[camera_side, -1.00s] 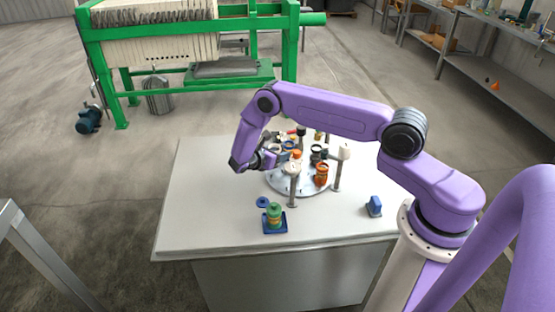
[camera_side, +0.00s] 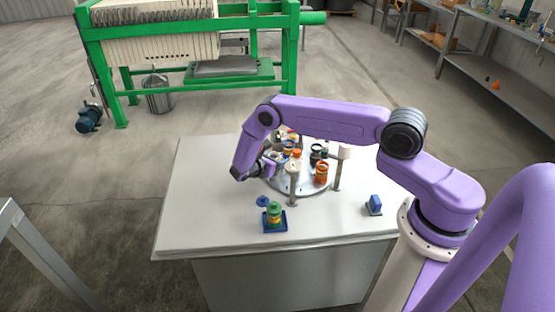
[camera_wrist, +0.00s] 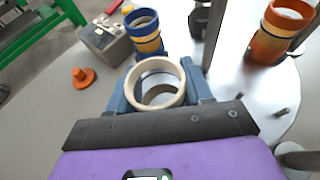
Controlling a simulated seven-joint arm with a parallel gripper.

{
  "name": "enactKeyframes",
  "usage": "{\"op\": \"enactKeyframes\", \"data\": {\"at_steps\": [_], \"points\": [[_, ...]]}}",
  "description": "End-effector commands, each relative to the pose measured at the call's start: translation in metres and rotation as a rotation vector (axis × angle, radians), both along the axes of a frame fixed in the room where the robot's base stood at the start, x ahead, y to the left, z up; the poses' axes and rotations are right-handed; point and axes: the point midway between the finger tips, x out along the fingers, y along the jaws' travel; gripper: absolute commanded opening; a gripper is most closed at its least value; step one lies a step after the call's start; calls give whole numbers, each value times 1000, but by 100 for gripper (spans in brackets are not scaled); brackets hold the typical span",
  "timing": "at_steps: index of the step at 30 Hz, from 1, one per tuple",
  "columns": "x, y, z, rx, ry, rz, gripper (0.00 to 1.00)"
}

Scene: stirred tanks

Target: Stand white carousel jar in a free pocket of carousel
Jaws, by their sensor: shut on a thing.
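My gripper (camera_wrist: 155,95) is shut on the white carousel jar (camera_wrist: 172,68), a pale open-topped ring shape between the two blue-grey fingers in the wrist view. In the side view my gripper (camera_side: 272,164) is at the left edge of the carousel (camera_side: 308,188), a round grey disc on the table. The jar is hard to make out there. In the wrist view, a blue jar with a yellowish band (camera_wrist: 146,38) stands just beyond the held jar. An orange jar (camera_wrist: 272,42) stands to the right on the disc (camera_wrist: 235,75). I cannot tell whether the held jar touches the disc.
Upright posts (camera_side: 293,182) and (camera_side: 338,172) stand at the carousel's front and right. A black jar (camera_side: 318,155) is on its far side. A blue block (camera_side: 374,205) is at right. The table's left side is clear.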

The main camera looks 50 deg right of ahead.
Motion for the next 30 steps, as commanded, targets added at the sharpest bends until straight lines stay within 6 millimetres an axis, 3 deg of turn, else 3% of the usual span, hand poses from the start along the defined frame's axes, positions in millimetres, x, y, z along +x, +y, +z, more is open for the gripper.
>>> {"op": "enactKeyframes", "data": {"at_steps": [3,4,6,16,21,30], "points": [[0,0,-1,0,0,0,20],[0,0,-1,0,0,0,56],[0,0,-1,0,0,0,75],[0,0,1,0,0,0,75],[1,0,14,0,-2,0,75],[1,60,36,1,-2,4,75]]}}
